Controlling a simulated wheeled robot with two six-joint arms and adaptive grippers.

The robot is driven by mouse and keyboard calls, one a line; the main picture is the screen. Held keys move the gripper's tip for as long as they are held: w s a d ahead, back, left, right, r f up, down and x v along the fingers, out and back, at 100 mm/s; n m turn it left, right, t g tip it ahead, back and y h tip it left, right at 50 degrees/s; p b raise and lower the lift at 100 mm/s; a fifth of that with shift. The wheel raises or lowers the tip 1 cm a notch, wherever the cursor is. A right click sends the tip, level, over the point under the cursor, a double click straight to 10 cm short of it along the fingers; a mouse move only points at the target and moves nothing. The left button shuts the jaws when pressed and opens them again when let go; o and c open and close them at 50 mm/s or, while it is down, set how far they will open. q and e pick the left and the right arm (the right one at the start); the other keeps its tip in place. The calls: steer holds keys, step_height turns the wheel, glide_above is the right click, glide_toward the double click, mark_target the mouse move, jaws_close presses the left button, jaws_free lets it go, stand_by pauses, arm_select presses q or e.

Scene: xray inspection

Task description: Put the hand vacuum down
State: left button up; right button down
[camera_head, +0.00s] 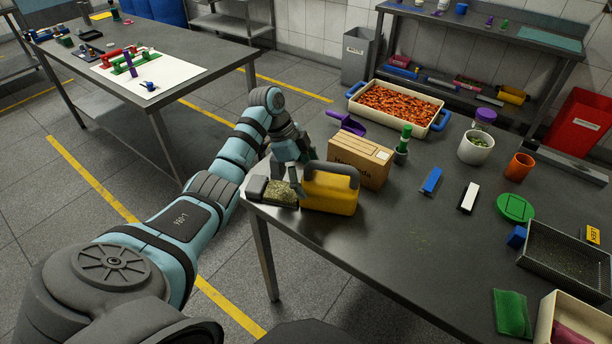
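The hand vacuum has a yellow body (330,195), a dark grey arched handle (332,168) and, at its left end, a clear bin with green bits and a grey nozzle. It stands upright on the near left corner of the dark table (400,235). My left gripper (287,180) is at the left end of the handle, above and behind the bin. Its fingers look spread, with no part of the handle seen between them. Whether a finger touches the vacuum is hard to tell. My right gripper is not in view.
A cardboard box (360,158) stands close behind the vacuum, with a purple scoop (347,124) and a tray of orange pieces (398,104) beyond. A blue block (432,181) and a black-and-white block (468,198) lie to the right.

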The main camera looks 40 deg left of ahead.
mark_target(288, 177)
arm_select(q)
steer(key=shift+s+r, duration=0.1)
steer(key=v, duration=0.8)
steer(key=shift+a+r+p, duration=0.15)
steer(key=shift+r+p, duration=0.25)
steer(key=p+v, duration=0.2)
steer(key=v, duration=0.1)
steer(key=shift+s+a+r, duration=0.1)
steer(key=shift+r, duration=0.05)
